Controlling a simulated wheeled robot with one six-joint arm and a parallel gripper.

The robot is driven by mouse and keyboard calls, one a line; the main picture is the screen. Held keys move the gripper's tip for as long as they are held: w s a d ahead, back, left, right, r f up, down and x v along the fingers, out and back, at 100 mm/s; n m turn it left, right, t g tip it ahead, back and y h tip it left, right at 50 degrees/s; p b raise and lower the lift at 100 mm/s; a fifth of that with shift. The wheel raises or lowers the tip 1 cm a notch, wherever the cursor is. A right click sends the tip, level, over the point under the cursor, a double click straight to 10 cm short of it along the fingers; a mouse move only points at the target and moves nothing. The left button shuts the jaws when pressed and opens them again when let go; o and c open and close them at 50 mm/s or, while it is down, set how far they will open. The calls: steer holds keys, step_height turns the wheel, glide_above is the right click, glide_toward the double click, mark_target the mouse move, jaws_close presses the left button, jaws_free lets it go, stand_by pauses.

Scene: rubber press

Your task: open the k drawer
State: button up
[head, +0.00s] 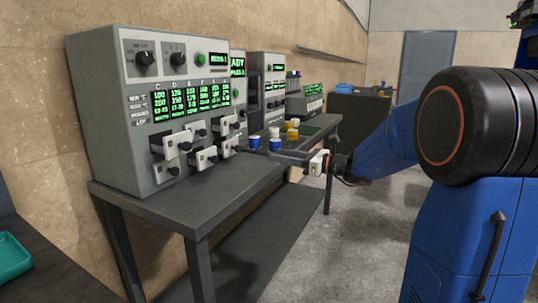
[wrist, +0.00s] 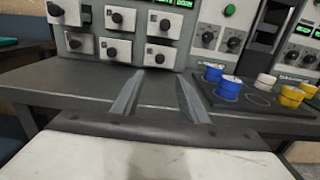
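The grey press (head: 150,100) has two rows of small white-fronted drawers with black knobs low on its front. The drawer letters are too small to read, so I cannot tell which is the k drawer. In the wrist view, the lower row shows a left drawer (wrist: 75,43), a middle drawer (wrist: 115,50) and a right drawer (wrist: 160,55). Some fronts stand out from the press by differing amounts. My gripper (wrist: 160,90) is open and empty, its two fingers apart over the bench, short of the drawers. It also shows in the head view (head: 250,151), right of the drawers.
The press stands on a dark bench (head: 215,203). A dark tray (wrist: 245,95) with blue, white and yellow cups lies right of my fingers. A second machine (head: 265,85) stands behind. A teal tray (head: 12,257) is at the far left. The bench before the drawers is clear.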

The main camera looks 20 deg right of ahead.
steer(key=shift+v, duration=1.2)
steer(key=s+a+f+n+g+h, duration=0.1)
steer(key=s+a+f+n+g, duration=0.3)
steer(key=s, duration=0.4)
steer(key=s+a+f+n+g+h, duration=0.25)
steer(key=s+a+n, duration=0.2)
steer(key=s, duration=0.25)
steer(key=s+a+f+n+g+h, duration=0.1)
steer(key=s+a+f+n+g, duration=0.1)
steer(key=s+a+f+n, duration=0.35)
steer(key=s+d+f+n+h, duration=0.3)
steer(key=s+d+n, duration=0.3)
steer(key=s, duration=0.3)
steer(key=s+d+f+n+h, duration=0.3)
steer(key=s+d+n+h, duration=0.2)
steer(key=s+n, duration=0.2)
steer(key=s, duration=0.2)
steer(key=shift+s+d, duration=0.3)
steer(key=shift+d, duration=0.05)
steer(key=shift+t, duration=0.25)
